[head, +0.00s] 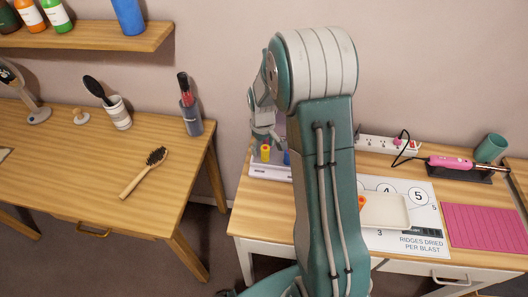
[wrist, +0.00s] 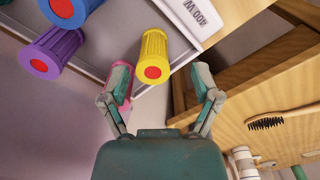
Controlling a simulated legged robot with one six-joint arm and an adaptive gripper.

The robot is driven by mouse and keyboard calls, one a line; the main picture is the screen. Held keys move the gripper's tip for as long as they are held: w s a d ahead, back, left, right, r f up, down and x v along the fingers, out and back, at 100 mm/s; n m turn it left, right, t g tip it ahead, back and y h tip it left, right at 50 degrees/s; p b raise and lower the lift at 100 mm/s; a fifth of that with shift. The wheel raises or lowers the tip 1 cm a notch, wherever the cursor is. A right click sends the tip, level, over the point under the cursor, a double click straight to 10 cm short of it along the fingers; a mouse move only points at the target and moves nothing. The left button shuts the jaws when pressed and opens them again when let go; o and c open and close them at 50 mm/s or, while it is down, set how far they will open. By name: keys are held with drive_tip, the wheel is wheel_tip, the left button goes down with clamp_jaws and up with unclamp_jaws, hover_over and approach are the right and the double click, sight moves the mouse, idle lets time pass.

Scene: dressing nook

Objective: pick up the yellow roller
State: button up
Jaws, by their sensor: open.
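The yellow roller (wrist: 153,52) stands on a pale tray with a "400 W" label (wrist: 195,18). It shows a red end and ribbed sides in the wrist view, and is small beside my arm in the head view (head: 265,153). My gripper (wrist: 161,82) is open and empty, its fingers on either side of the space just below the roller in the wrist picture. The roller looks apart from both fingers. A pink roller (wrist: 110,92) is partly hidden by the left finger.
A white power strip (head: 385,145), a pink tool (head: 450,163) and a pink mat (head: 486,226) lie right of my arm. A hairbrush (head: 145,172) lies on the left table.

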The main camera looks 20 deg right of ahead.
sight(264, 153)
wheel_tip(264, 153, down, 3)
drive_tip(key=shift+a+r, duration=0.1)
drive_tip(key=shift+d+f, duration=0.25)
drive_tip(key=shift+f, duration=0.05)
drive_tip(key=shift+d, duration=0.45)
drive_tip(key=c, duration=0.6)
drive_tip(key=shift+a, duration=0.25)
drive_tip(key=c, duration=0.4)
drive_tip(key=shift+a, duration=0.2)
drive_tip(key=shift+c, duration=0.4)
drive_tip(key=shift+d, duration=0.1)
